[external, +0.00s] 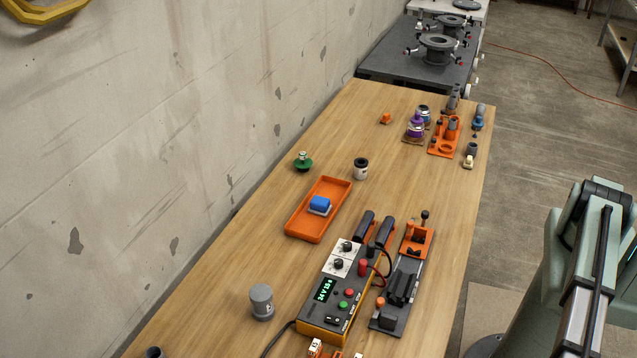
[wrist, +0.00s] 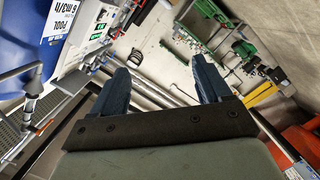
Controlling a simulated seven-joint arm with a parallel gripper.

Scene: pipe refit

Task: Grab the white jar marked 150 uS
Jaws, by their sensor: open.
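A small white jar (external: 361,172) with a dark top stands upright on the wooden table, right of the orange tray's far end. Its marking is too small to read, so I cannot confirm 150 uS. Another dark-topped container (external: 153,353) is cut off by the bottom edge. My gripper (wrist: 163,82) shows in the wrist view with its two blue fingers spread apart and nothing between them. It is away from the table; no jar shows in the wrist view. In the external view only my arm is seen at the right, and the gripper is out of frame.
The orange tray (external: 293,228) holds a blue-topped item (external: 320,204). A green-based piece (external: 303,162) stands left of the jar. A grey cylinder (external: 262,303), a yellow meter box (external: 335,300) and a clamp fixture (external: 403,280) stand nearer. The concrete wall (external: 150,130) borders the table's left.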

